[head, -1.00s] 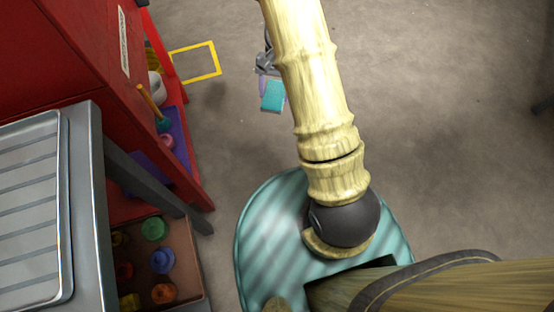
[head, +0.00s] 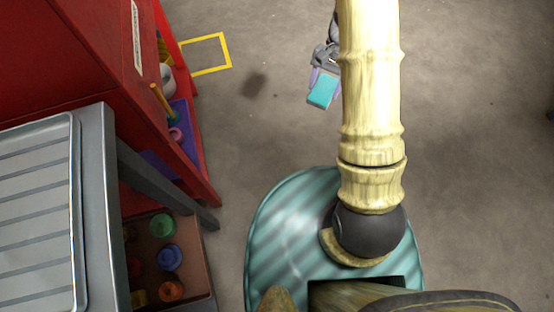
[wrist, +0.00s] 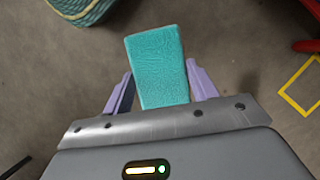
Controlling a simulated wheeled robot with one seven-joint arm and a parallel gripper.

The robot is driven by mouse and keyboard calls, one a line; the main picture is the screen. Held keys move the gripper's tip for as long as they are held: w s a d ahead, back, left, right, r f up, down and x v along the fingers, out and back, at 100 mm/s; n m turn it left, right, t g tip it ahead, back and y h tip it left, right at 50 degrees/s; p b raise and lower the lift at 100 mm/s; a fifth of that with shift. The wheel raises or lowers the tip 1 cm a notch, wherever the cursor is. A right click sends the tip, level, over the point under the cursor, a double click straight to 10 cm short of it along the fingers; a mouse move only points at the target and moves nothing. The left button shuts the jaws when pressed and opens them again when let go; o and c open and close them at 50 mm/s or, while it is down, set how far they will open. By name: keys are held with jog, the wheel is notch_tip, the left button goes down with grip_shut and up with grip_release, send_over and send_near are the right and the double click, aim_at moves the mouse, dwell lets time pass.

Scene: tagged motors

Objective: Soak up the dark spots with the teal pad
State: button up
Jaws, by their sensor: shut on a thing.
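My gripper (head: 323,86) is shut on the teal pad (head: 321,92) and holds it above the grey floor. In the wrist view the pad (wrist: 158,68) sits between my gripper's lilac fingers (wrist: 160,84) and sticks out past them. A small dark spot (head: 275,95) shows on the floor left of the pad in the head view. A larger soft dark patch (head: 255,84) lies further left and looks like the gripper's shadow. I cannot clearly make out a spot in the wrist view.
A yellow floor outline (head: 230,58) lies beside the red cabinet (head: 60,50). A grey bench with a ribbed tray (head: 75,190) stands at left, and a brown bin (head: 205,262) of colored parts sits below. The floor right of my arm is largely clear.

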jog(key=w+a+b+x, duration=0.2)
jog(key=b+x, duration=0.2)
jog(key=x, duration=1)
jog(key=w+a+b+x, duration=0.2)
jog(key=b+x, duration=0.3)
jog(key=x, duration=1)
jog(key=w+a+f+b+x, duration=0.1)
jog(key=b+x, duration=0.4)
jog(key=x, duration=0.9)
jog(key=shift+w+a+f+m, duration=0.35)
jog(key=shift+w+a, duration=0.5)
jog(key=shift+w, duration=0.25)
jog(key=shift+f, duration=0.1)
